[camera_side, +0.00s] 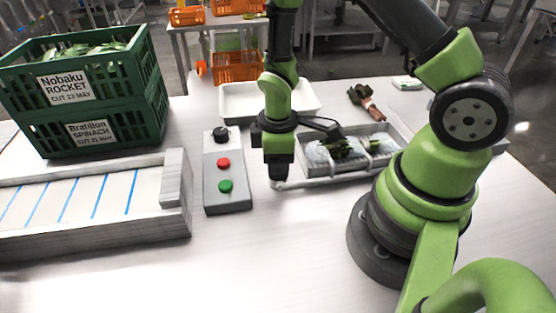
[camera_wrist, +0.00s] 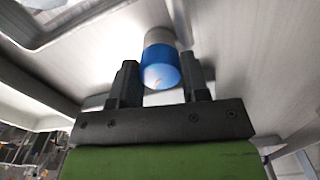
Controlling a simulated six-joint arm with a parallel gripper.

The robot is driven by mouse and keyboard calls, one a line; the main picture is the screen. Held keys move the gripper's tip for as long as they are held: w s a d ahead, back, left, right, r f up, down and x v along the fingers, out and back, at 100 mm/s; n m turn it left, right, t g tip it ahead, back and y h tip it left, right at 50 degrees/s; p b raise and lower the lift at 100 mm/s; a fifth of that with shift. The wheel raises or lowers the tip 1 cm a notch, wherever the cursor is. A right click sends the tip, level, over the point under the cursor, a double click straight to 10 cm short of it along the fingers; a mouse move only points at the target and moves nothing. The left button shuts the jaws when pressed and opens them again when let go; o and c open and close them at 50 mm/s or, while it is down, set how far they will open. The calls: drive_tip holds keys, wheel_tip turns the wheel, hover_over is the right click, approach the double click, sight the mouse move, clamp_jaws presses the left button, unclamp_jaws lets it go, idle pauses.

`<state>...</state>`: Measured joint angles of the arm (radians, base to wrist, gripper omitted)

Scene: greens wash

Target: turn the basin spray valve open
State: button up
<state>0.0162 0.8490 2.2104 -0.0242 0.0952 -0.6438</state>
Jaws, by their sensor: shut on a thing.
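In the wrist view a blue round cap or knob (camera_wrist: 161,72) on a grey cylinder sits between the two fingers of my gripper (camera_wrist: 161,82). My gripper is shut on this blue knob, which looks like the spray valve. In the side view my gripper (camera_side: 278,178) points down at the near left corner of the grey basin (camera_side: 338,178), and it hides the knob there. The basin holds what looks like water and dark green leaves (camera_side: 342,148). I cannot tell how far the knob is turned.
A control box (camera_side: 228,200) with a black knob, a red button and a green button stands left of my gripper. Green crates (camera_side: 140,85) and a blue-striped conveyor (camera_side: 90,240) are further left. A white tray (camera_side: 235,105) lies behind. The front table is clear.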

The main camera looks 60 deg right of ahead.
drive_tip(key=o, duration=0.9)
wheel_tip(320, 180, up, 10)
wheel_tip(320, 180, up, 10)
drive_tip(key=m+t, duration=0.3)
drive_tip(key=m, duration=0.2)
hover_over(286, 183)
drive_tip(key=s+r+m+t, duration=0.1)
drive_tip(key=s+r+m, duration=0.1)
drive_tip(key=s+a+r+m+t+y, duration=0.1)
drive_tip(key=s+r+m, duration=0.1)
drive_tip(key=s+r, duration=0.1)
drive_tip(key=s+a+r+m+t+y, duration=0.1)
drive_tip(key=s+r+m+t, duration=0.1)
drive_tip(key=s, duration=0.1)
drive_tip(key=shift+r, duration=0.25)
